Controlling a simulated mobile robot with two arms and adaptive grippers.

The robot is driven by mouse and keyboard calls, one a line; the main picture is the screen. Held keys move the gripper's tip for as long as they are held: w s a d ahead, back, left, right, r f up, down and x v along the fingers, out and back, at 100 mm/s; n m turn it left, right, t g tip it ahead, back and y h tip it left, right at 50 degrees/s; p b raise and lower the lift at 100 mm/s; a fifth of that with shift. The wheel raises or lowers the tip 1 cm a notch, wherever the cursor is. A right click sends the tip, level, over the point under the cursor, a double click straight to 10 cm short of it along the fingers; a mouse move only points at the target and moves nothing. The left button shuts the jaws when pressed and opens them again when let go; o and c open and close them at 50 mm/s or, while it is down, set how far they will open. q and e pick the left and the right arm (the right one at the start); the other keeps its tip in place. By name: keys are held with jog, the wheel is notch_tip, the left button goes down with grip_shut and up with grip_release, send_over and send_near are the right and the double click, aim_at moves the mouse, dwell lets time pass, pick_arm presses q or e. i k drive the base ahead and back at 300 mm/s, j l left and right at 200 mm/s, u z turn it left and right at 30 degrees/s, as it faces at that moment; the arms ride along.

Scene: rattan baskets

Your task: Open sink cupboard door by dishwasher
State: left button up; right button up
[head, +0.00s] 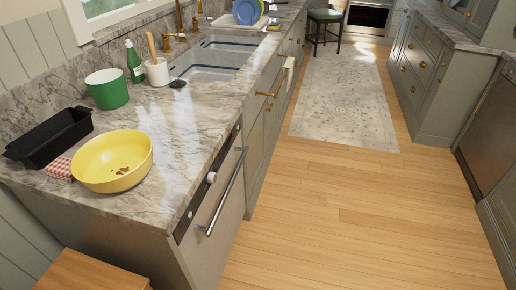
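The dishwasher (213,218) is in the near part of the left counter run, with a long steel bar handle (223,192). Its front looks shut. Just beyond it is the grey-green sink cupboard front (256,135), seen at a steep angle below the sink. A brass handle (272,89) sticks out near its top. The cupboard front looks flush and shut, though the angle hides the door seams. The double sink (210,60) is set in the marble counter above. Neither of my grippers is in view.
The wooden floor (320,215) before the dishwasher and cupboard is clear, with a pale rug (345,100) farther on. A yellow bowl (112,160), black tray (48,138) and green pot (107,88) stand on the counter. Cabinets (430,75) line the right side.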

aim_at(256, 140)
jog(key=i+l, duration=0.2)
jog(key=i, duration=0.25)
jog(key=i+l, duration=0.2)
jog(key=i, duration=0.25)
